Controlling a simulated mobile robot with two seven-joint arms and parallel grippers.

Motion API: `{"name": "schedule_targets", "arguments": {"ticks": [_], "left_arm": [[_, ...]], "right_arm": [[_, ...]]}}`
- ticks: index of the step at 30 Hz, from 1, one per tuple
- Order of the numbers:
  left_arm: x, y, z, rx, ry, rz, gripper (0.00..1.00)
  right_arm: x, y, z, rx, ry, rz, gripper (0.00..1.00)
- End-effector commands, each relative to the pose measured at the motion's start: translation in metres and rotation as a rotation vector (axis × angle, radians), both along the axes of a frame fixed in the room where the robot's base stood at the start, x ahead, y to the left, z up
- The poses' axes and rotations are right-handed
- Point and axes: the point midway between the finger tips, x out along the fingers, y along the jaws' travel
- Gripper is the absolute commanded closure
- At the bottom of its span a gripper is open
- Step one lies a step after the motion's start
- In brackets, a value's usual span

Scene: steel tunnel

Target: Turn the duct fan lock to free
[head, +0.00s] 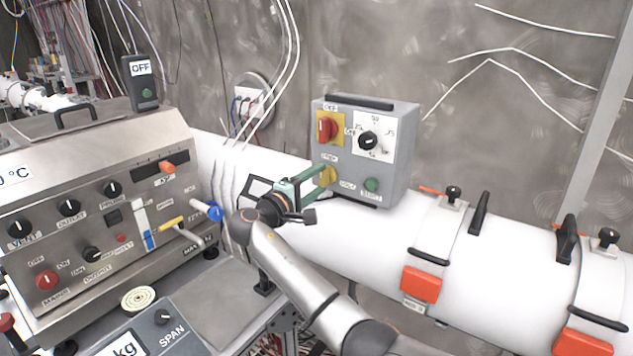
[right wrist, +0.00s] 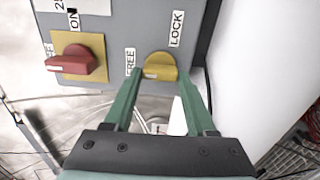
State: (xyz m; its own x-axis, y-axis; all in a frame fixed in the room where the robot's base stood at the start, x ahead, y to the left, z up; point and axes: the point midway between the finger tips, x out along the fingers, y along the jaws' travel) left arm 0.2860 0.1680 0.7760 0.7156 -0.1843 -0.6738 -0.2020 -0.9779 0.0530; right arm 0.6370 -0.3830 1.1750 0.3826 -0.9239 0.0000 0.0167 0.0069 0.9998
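The duct fan lock is a yellow knob (head: 328,176) low on the front of a grey control box (head: 400,150). In the right wrist view the yellow knob (right wrist: 160,67) sits between a FREE label (right wrist: 130,62) at left and a LOCK label (right wrist: 177,28) at right. Its exact pointing direction is hard to tell. My right gripper (head: 318,179) is at the box. In the right wrist view its green fingers (right wrist: 160,79) are apart, one on each side of the knob, with small gaps. My left gripper is not in view.
On the same box are a red knob (head: 326,128), a black dial (head: 369,140) and a green button (head: 371,185). A white duct (head: 480,250) runs just below and beside the box. An instrument console (head: 100,200) stands at left.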

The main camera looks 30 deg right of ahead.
Motion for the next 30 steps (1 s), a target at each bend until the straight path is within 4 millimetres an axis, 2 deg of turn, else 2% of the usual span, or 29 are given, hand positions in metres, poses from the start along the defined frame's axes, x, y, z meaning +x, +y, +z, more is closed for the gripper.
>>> {"name": "schedule_targets", "arguments": {"ticks": [1, 7, 17, 20, 30], "left_arm": [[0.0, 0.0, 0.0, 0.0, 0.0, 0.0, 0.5], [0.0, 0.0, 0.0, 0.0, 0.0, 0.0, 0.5], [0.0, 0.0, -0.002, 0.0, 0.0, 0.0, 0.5], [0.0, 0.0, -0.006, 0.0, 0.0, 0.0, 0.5], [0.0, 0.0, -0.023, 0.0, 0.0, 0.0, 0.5]], "right_arm": [[0.0, 0.0, -0.001, 0.0, 0.001, 0.001, 0.37], [0.0, 0.0, 0.0, 0.0, -0.001, 0.0, 0.15], [-0.002, 0.005, -0.001, 0.002, -0.003, 0.002, 0.15], [-0.006, 0.018, -0.003, 0.003, -0.004, 0.004, 0.15], [-0.034, 0.084, -0.003, 0.003, -0.003, 0.004, 0.15]]}}
